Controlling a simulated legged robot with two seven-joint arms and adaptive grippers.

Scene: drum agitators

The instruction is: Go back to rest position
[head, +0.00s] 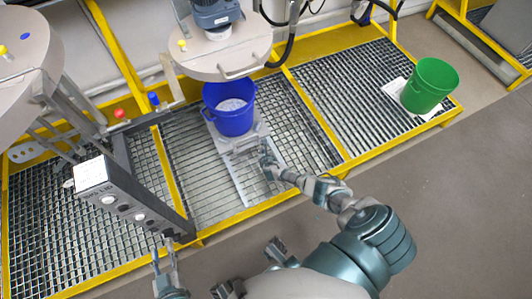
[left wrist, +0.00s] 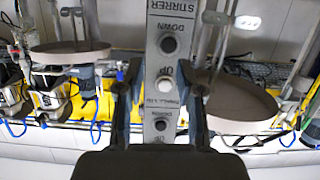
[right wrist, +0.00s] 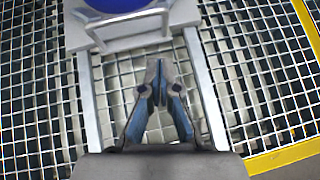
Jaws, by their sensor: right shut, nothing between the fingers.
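My left gripper (head: 164,258) is at the lower left of the head view, near the bottom end of the grey control panel (head: 128,198). In the left wrist view its two fingers (left wrist: 158,85) stand apart, with the panel's labelled buttons showing between them; I cannot tell whether they touch it. My right gripper (head: 268,163) is in front of the blue bucket (head: 230,107), over the rails near the bucket's carrier handle. In the right wrist view its fingertips (right wrist: 158,70) are together with nothing between them, just short of the handle (right wrist: 127,28).
A grey mixer lid (head: 220,55) overhangs the blue bucket. A green bucket (head: 429,84) stands on a plate at the right of the yellow-framed grating (head: 330,75). Another round machine (head: 25,60) stands at the left. The grey floor (head: 450,220) at the right is clear.

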